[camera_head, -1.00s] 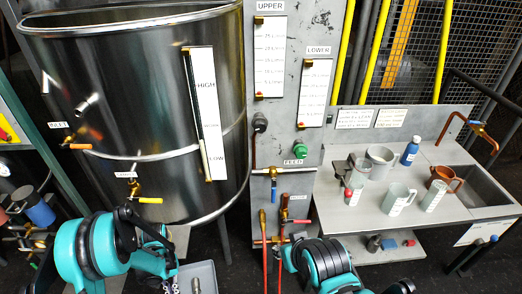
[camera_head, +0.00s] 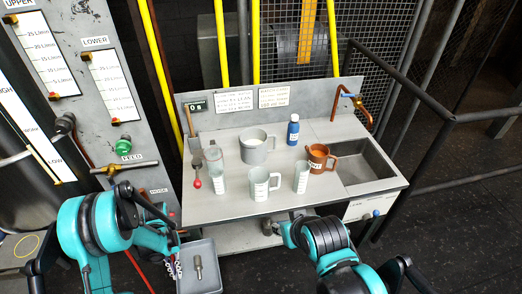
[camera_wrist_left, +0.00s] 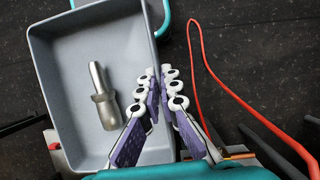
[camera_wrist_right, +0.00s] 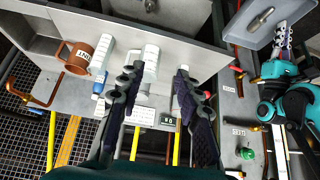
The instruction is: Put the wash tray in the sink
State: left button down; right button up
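The grey wash tray (camera_head: 211,252) is at the lower middle of the head view, in front of the workbench. A metal nozzle-like piece (camera_wrist_left: 103,98) lies inside it. My left gripper (camera_head: 176,262) is at the tray's left side in the head view. In the left wrist view the gripper (camera_wrist_left: 162,78) has one finger inside and one outside the tray wall, closed on it. The tray (camera_wrist_right: 262,33) also shows in the right wrist view. The sink (camera_head: 366,164) is an empty basin at the bench's right end. My right gripper (camera_wrist_right: 160,75) is open and empty at the bench's front.
On the bench (camera_head: 320,196) stand a brown mug (camera_head: 318,160), a blue bottle (camera_head: 293,130), a grey pot (camera_head: 256,148) and several clear measuring vessels. A copper tap (camera_head: 361,112) is behind the sink. A red hose (camera_wrist_left: 235,85) lies near the tray.

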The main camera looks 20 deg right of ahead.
aim_at(351, 175)
jog(key=k+l, duration=0.1)
jog(key=l, duration=0.5)
jog(key=k+l+z, duration=0.1)
jog(key=l, duration=0.5)
jog(key=k+l, duration=0.1)
jog(key=l, duration=0.5)
jog(key=l+z, duration=0.1)
jog(key=l, duration=0.5)
jog(key=k, duration=0.05)
